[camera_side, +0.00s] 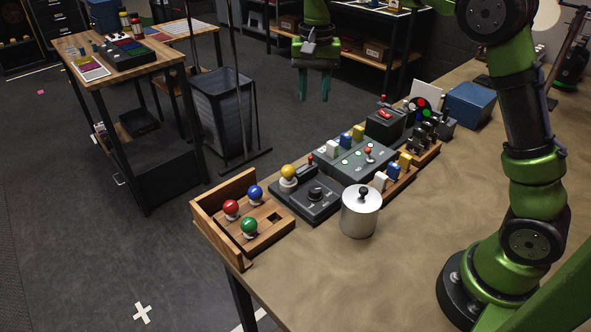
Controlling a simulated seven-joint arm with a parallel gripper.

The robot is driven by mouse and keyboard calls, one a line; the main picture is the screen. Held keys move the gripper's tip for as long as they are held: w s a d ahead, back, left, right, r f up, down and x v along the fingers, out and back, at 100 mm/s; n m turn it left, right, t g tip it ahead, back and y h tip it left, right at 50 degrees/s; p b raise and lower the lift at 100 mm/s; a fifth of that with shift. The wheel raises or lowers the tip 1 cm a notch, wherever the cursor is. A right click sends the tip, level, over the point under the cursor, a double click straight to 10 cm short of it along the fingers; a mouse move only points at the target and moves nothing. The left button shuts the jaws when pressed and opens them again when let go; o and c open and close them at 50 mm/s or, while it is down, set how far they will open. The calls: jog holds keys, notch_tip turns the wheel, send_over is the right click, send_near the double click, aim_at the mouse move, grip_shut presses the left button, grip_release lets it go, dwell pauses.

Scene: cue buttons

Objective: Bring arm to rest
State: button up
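My gripper (313,97) hangs in the air at the top middle, pointing down. Its two fingers are apart with nothing between them. It is above and behind the row of cue devices, touching none of them. A wooden tray (207,226) at the table's near left end carries a red ball (231,207), a blue ball (256,193) and a green ball (249,225). Beside it is a dark box (322,211) with a black knob and a yellow ball (289,171). Further along are a grey panel (350,170) with green lights and a red-topped stick, and a box with a red button (385,114).
A metal canister (360,214) stands in front of the devices. A wooden rack (407,178) holds coloured blocks. A disc with coloured spots (421,107) and a blue box (469,106) are further back. The table's front (350,285) is bare. Another bench (126,77) stands at left.

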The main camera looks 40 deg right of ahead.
jog(key=s+a+r+n+t+y, duration=0.1)
jog(key=s+a+n+t, duration=0.1)
jog(key=s, duration=0.9)
jog(key=s+a+n+t+y, duration=0.1)
jog(key=s+t, duration=0.4)
jog(key=s, duration=0.7)
jog(key=shift+s+a+r+n, duration=0.2)
jog(key=shift+a+r+n, duration=0.3)
jog(key=shift+n, duration=0.4)
